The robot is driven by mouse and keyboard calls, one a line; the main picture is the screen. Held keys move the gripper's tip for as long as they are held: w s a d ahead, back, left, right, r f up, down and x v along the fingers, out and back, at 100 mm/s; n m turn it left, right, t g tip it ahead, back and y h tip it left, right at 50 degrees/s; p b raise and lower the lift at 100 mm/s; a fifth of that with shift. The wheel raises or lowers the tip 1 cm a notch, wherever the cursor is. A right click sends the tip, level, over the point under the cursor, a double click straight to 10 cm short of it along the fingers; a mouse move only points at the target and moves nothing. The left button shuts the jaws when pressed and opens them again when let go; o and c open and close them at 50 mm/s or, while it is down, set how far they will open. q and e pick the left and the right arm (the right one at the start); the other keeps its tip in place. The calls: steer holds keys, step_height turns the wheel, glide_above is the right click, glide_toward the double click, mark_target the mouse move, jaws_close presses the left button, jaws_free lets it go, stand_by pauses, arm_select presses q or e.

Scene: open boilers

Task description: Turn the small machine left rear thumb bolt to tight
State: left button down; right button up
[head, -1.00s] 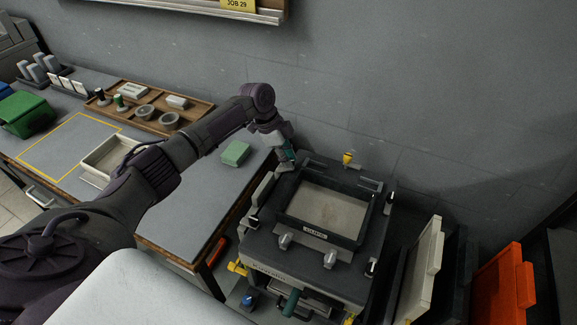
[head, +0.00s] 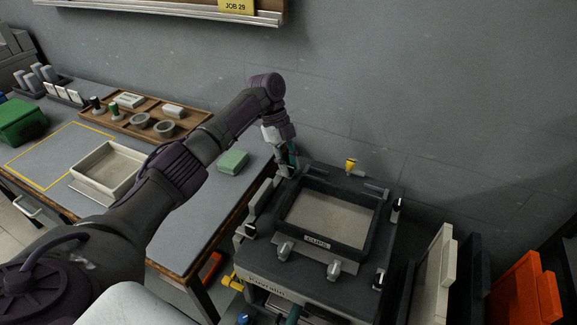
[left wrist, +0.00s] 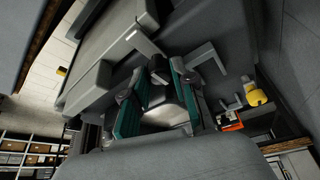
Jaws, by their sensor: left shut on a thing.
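The small machine (head: 262,272) stands beside the workbench, a dark box with a framed, pale recessed top labelled CUPS. My left gripper (head: 288,163) reaches down from above to its left rear corner. In the left wrist view, the teal-padded fingers of my left gripper (left wrist: 158,98) are closed around the left rear thumb bolt (left wrist: 158,72), which shows as a dark knob between them. In the head view the gripper mostly hides this bolt, so its turn angle cannot be told.
A yellow knob (head: 351,165) stands at the machine's rear edge, close to the wall. The workbench (head: 205,225) at left carries a pale tray (head: 108,170), a green block (head: 233,161) and a wooden organiser. Upright panels, one orange (head: 522,292), stand at the right.

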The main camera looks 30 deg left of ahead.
stand_by(0.4)
arm_select(q)
steer(key=c, duration=1.2)
jaws_free()
steer(key=v, duration=1.2)
